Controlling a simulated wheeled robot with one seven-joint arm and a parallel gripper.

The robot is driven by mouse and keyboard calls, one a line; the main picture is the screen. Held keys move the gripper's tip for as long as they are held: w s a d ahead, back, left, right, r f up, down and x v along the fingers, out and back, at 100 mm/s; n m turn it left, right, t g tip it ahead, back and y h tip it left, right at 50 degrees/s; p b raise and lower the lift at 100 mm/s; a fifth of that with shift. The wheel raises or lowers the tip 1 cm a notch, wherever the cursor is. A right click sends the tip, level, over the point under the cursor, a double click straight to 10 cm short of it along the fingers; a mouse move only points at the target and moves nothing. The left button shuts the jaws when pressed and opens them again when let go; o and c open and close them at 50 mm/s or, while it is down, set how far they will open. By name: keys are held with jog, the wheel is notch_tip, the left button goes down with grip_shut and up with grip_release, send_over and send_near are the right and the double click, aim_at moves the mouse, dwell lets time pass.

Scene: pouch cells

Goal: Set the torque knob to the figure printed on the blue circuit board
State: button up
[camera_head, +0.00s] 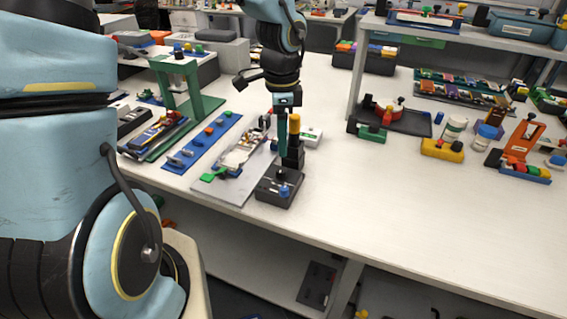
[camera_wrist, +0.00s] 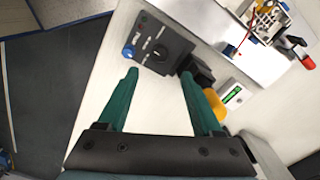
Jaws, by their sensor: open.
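Which is the torque knob I cannot tell. My gripper (camera_head: 282,156) hangs above the box, pointing down. In the wrist view its teal fingers (camera_wrist: 159,74) are apart with nothing between them; the dial lies just beyond their tips. I cannot pick out a blue circuit board or read a figure.
A yellow-topped black post (camera_head: 294,140) stands close beside my gripper. A grey plate (camera_head: 232,192) with an assembly and a blue strip (camera_head: 203,143) lie left. The table's right front is clear.

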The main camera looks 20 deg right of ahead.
aim_at(281, 169)
notch_tip(281, 169, down, 9)
jog(key=shift+r, duration=0.1)
jog(key=shift+a, duration=0.1)
jog(key=shift+c, duration=0.2)
jog(key=shift+w, duration=0.1)
grip_shut()
dwell(0.4)
